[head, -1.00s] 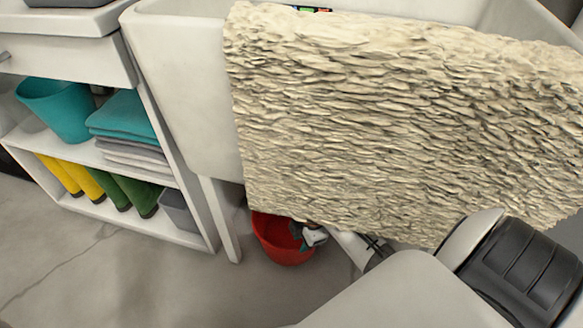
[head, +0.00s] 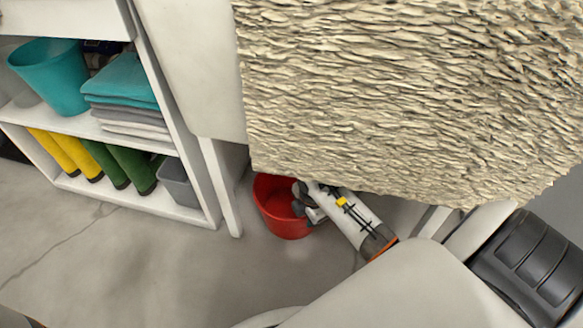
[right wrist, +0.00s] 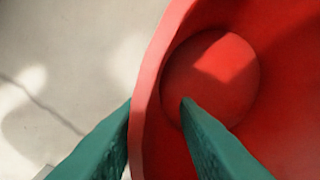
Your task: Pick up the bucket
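A red bucket (head: 283,224) stands on the floor under the sink, partly hidden by my right arm and the hanging rug. My right gripper (head: 302,203) is at the bucket's upper right side in the head view. In the right wrist view the green fingers (right wrist: 157,103) are apart, with the red bucket's rim (right wrist: 147,130) between them. One finger is outside the wall and the other is over the inside. A gap shows between the inner finger and the wall. A teal bucket (head: 50,80) stands on the shelf at left. My left gripper is not in view.
A shaggy cream rug (head: 400,90) hangs over the sink front above my right arm. A white shelf unit (head: 130,205) at left holds folded towels (head: 125,80), yellow and green boots (head: 130,165) and a grey bin (head: 178,182). The floor at lower left is clear.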

